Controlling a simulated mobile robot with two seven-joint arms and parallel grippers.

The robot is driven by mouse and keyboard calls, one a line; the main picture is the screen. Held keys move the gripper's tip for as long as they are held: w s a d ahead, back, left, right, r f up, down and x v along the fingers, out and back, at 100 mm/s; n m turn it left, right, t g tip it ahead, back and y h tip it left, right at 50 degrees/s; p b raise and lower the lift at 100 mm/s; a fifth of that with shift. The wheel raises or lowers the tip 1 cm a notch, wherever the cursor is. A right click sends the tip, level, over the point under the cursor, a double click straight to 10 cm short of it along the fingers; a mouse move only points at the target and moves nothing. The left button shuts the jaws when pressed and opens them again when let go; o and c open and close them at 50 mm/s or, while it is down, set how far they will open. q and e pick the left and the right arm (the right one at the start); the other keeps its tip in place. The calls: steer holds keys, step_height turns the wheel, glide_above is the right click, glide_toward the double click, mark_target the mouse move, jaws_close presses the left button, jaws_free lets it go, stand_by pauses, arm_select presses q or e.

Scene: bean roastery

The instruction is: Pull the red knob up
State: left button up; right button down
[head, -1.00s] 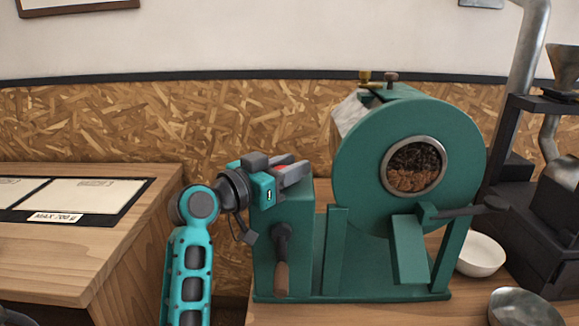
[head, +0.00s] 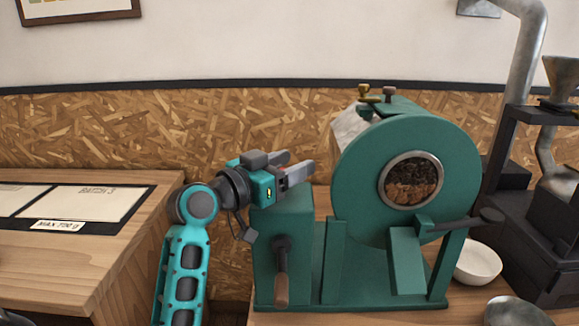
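My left gripper (head: 302,162) is above the green box at the left end of the roaster (head: 398,130). Its two grey fingers point right and stand apart, with the wall panel showing between their tips. Only a faint dark-red trace of the red knob (head: 281,171) shows by the base of the fingers; the rest is hidden by the gripper. I cannot tell whether the fingers touch it. My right gripper is not in view.
A lever with a brown handle (head: 281,288) hangs on the box front, below my gripper. A white bowl (head: 478,263) and a dark machine (head: 555,215) stand at the right. A wooden table (head: 70,265) with cards is at the left.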

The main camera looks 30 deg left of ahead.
arm_select(q)
steer(key=shift+f, duration=0.15)
steer(key=shift+s+a, duration=0.1)
steer(key=shift+s, duration=0.1)
steer(key=b+v, duration=0.1)
steer(key=v, duration=1.1)
steer(key=shift+s, duration=0.2)
